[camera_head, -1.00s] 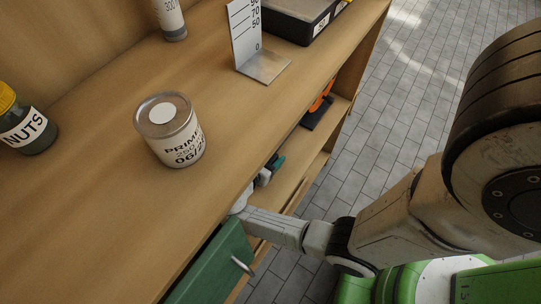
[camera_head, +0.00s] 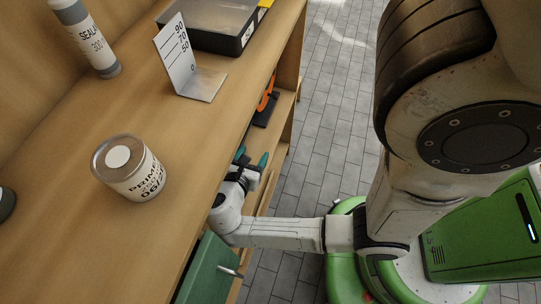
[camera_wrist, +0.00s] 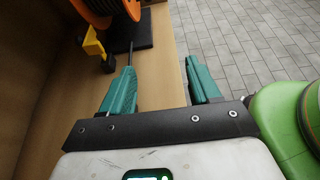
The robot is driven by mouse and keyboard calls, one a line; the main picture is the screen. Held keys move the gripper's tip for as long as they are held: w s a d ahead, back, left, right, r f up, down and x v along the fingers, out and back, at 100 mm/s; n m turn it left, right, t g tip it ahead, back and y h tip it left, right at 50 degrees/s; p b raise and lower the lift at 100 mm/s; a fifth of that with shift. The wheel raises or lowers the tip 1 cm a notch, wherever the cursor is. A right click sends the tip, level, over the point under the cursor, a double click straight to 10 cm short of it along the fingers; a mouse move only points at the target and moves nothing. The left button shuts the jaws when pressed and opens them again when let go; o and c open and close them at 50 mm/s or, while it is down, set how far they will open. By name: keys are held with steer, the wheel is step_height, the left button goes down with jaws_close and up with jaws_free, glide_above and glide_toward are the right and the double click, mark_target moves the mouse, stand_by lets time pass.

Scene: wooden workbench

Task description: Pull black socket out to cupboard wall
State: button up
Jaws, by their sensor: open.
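In the wrist view an orange reel-like thing (camera_wrist: 97,10) with dark parts stands at the upper left on the shelf (camera_wrist: 158,75). Under and beside it lies a flat black piece (camera_wrist: 132,36); I cannot tell whether this is the black socket. In the head view the orange (camera_head: 267,97) and the black piece (camera_head: 263,112) show partly under the bench top. My gripper (camera_wrist: 160,68) is open and empty, teal fingers apart, short of the black piece. The left finger is over the shelf, the right one over the floor side. My gripper (camera_head: 251,159) is at the shelf opening in the head view.
A yellow piece (camera_wrist: 92,44) is beside the orange thing. The wooden wall (camera_wrist: 45,60) is close on the left. A green drawer front (camera_head: 208,270) with a handle is below my wrist. A primer can (camera_head: 130,168) stands on the bench top. The tiled floor (camera_head: 325,120) is clear.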

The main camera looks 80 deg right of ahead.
steer(key=s+a+r, duration=0.2)
steer(key=s, duration=0.3)
steer(key=shift+s+r+p, duration=0.2)
steer(key=shift+r+p, duration=0.1)
steer(key=shift+p, duration=0.1)
